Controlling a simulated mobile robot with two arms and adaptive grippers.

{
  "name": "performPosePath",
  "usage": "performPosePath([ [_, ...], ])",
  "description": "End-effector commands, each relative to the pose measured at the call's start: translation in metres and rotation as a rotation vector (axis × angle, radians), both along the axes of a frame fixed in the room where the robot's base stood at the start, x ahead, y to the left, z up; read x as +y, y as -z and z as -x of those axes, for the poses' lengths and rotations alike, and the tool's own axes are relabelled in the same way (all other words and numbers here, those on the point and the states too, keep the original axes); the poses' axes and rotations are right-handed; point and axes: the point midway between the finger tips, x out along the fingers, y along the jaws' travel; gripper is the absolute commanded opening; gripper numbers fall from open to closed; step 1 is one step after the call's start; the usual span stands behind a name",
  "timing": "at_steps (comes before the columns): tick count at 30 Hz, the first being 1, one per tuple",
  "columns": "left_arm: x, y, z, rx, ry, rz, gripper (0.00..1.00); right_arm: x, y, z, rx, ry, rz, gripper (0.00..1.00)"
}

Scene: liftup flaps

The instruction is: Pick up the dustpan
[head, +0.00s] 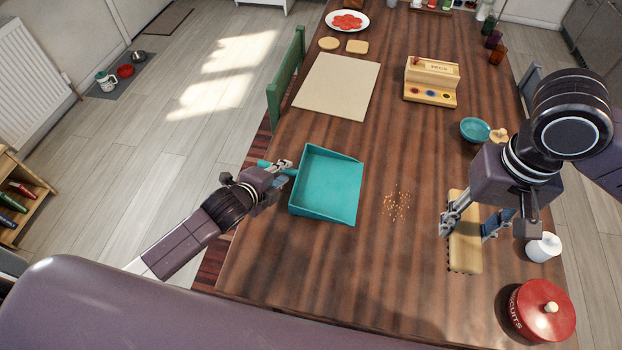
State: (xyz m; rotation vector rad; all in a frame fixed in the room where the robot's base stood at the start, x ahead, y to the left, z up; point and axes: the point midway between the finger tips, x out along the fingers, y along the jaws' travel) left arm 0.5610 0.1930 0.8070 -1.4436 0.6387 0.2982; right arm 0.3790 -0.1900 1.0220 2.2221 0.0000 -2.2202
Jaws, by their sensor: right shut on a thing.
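The teal dustpan (327,187) lies on the wooden table, its pan opening to the right and its short handle (264,164) pointing left over the table edge. My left gripper (282,173) is at the handle, fingers apart on either side of it; the wrist hides part of the handle, and contact is unclear. My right gripper (471,225) is shut on a wooden brush (465,250) with dark bristles along its edge, right of the crumbs (397,204).
A red biscuit tin (541,310) and a white jar (543,248) stand near the right edge. A teal bowl (475,130), a wooden box (432,81) and a beige board (337,86) lie further back. A green chair (286,78) is at the left edge.

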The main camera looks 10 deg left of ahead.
Motion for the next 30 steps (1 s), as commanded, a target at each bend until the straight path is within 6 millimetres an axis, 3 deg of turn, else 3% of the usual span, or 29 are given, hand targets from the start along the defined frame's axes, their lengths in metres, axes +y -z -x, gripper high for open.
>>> performPosePath([
  [6,-0.004,0.011,-0.017,0.000,0.000,0.000,0.24,0.000,-0.002,0.000,0.000,0.000,0.000,0.17],
  [15,-0.005,0.013,-0.019,0.000,0.000,0.000,0.24,0.000,-0.002,0.000,0.000,0.000,0.000,0.17],
  [22,-0.005,0.014,-0.019,0.000,0.000,0.000,0.00,0.000,-0.002,0.000,0.000,0.000,0.000,0.17],
  [30,-0.005,0.013,-0.019,-0.001,0.001,0.001,0.00,0.000,-0.002,0.000,0.000,0.000,0.000,0.17],
])
